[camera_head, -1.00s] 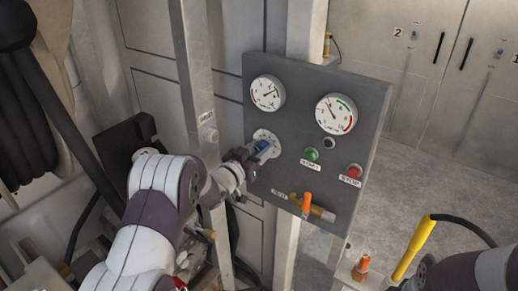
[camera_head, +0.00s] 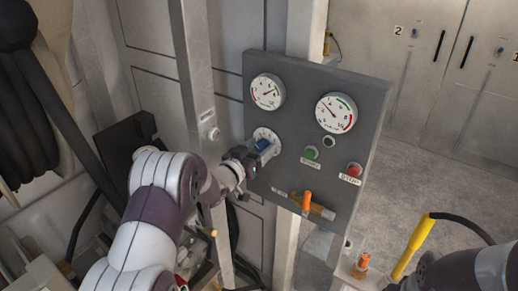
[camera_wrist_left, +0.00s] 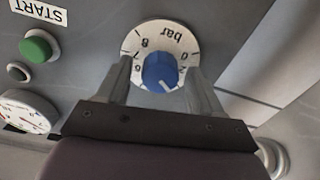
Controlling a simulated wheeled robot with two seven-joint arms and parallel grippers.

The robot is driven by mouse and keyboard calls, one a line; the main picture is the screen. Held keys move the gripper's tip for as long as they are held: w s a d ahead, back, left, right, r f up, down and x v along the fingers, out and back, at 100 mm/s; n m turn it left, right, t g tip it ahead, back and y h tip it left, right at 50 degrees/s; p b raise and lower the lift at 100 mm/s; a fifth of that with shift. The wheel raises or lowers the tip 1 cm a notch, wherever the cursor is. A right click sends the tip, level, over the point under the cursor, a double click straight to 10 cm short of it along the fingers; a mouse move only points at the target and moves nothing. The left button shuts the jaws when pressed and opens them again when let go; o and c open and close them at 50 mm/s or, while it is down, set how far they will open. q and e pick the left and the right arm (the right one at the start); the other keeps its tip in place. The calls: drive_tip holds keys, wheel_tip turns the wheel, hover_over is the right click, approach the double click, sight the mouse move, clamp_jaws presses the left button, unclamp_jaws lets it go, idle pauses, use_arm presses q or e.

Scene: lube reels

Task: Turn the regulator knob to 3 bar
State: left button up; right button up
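The regulator knob (camera_head: 263,146) is blue on a white round dial, low on the left of the grey panel (camera_head: 355,180). In the left wrist view the knob (camera_wrist_left: 160,72) shows a white pointer mark toward the lower right; the dial appears upside down, with "bar" at its top. My left gripper (camera_head: 256,156) is at the knob. In the left wrist view its two fingers (camera_wrist_left: 160,80) stand on either side of the knob, with gaps between. The dial figures nearest the pointer are hidden. My right arm is at the lower right; its fingers are not visible.
Two gauges (camera_head: 267,92) (camera_head: 336,113) sit above the knob. A green START button (camera_head: 311,153), a red STOP button (camera_head: 355,170) and an orange-handled valve (camera_head: 307,201) are close by. A yellow handle (camera_head: 414,248) with a black hose stands at the lower right.

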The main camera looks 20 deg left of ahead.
use_arm(q)
drive_tip(key=b+v, duration=0.1)
drive_tip(key=v, duration=1.1)
drive_tip(key=shift+s+b, duration=0.3)
drive_tip(key=shift+s, duration=0.05)
drive_tip(key=shift+a, duration=0.1)
